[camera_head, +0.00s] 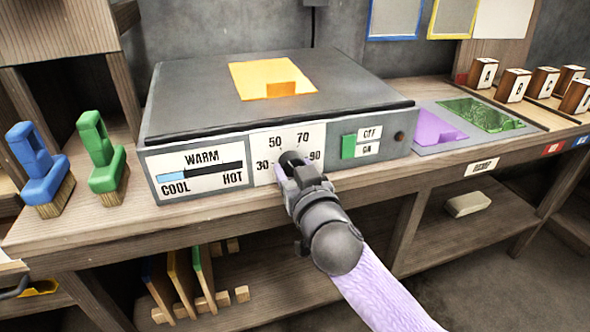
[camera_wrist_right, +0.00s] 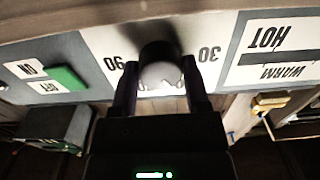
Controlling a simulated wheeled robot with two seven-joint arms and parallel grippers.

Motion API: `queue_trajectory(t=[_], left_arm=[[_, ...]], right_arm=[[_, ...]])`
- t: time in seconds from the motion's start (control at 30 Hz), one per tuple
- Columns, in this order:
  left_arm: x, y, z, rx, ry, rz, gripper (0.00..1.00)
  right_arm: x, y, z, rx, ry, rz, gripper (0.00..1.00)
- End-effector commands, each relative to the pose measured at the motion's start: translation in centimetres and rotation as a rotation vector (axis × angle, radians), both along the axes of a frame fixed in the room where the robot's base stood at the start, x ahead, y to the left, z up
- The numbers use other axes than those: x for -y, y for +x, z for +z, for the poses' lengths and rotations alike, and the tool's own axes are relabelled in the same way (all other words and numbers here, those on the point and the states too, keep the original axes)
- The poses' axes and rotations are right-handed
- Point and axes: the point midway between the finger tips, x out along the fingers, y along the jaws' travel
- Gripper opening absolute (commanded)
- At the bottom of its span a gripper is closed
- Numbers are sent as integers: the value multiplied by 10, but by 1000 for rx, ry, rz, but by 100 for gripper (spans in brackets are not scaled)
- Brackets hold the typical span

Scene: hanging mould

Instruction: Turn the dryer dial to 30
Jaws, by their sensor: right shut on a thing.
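The dryer (camera_head: 270,120) is a grey box with a dark top on the wooden bench. Its white dial plate (camera_head: 262,148) is marked 30, 50, 70 and 90. My right gripper (camera_head: 296,164) is at the plate, shut on the dark round dial knob (camera_wrist_right: 160,65). In the right wrist view the gripper's two fingers (camera_wrist_right: 160,92) stand either side of the knob, with the 30 and 90 marks upside down beside it. The gripper covers most of the knob in the head view, so where its pointer aims cannot be told. My left gripper is not in view.
A WARM gauge (camera_head: 202,172) and a green on/off switch (camera_head: 348,147) flank the dial. Blue (camera_head: 40,165) and green (camera_head: 100,155) brushes stand left. An orange piece (camera_head: 275,82) lies on the dryer. Purple (camera_head: 438,130) and green (camera_head: 480,115) sheets lie right.

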Motion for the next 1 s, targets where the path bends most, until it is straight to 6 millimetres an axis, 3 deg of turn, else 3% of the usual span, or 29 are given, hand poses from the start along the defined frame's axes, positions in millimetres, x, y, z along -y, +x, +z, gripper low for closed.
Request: queue_trajectory(t=[0.27,1.0], left_arm=[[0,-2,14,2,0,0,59],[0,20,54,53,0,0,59]], right_arm=[[1,0,3,34,-110,-2,1],[1,0,2,238,-740,0,1]])
